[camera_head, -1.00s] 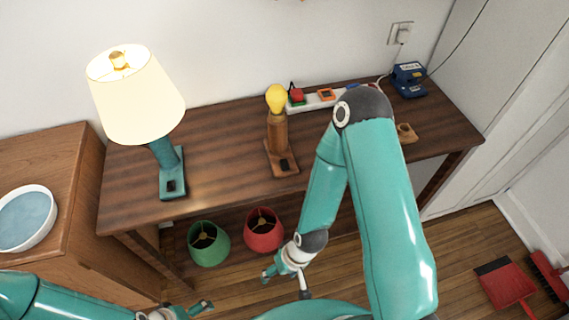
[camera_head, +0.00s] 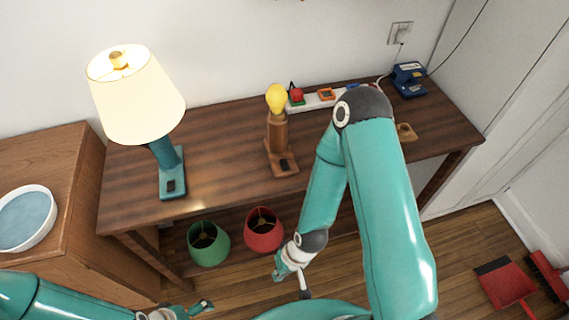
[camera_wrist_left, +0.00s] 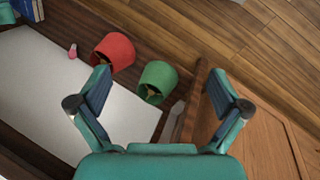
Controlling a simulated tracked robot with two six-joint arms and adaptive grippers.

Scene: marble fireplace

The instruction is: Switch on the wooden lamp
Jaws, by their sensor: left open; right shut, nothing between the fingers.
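The wooden lamp (camera_head: 278,135) stands upright on the dark wooden table, with a bare yellow bulb on top and no shade. A dark switch (camera_head: 284,164) shows on its base. My right gripper (camera_head: 281,273) is shut and empty, below the table's front edge and below the lamp in the picture. My left gripper (camera_head: 205,306) is low at the bottom of the head view, away from the lamp. In the left wrist view its two fingers (camera_wrist_left: 160,105) are spread open with nothing between them.
A lit teal lamp (camera_head: 168,165) with a cream shade stands at the table's left. A green shade (camera_head: 209,244) and a red shade (camera_head: 263,230) sit below the table. A power strip (camera_head: 322,101) lies behind the wooden lamp. A cabinet with a bowl (camera_head: 27,217) is at left.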

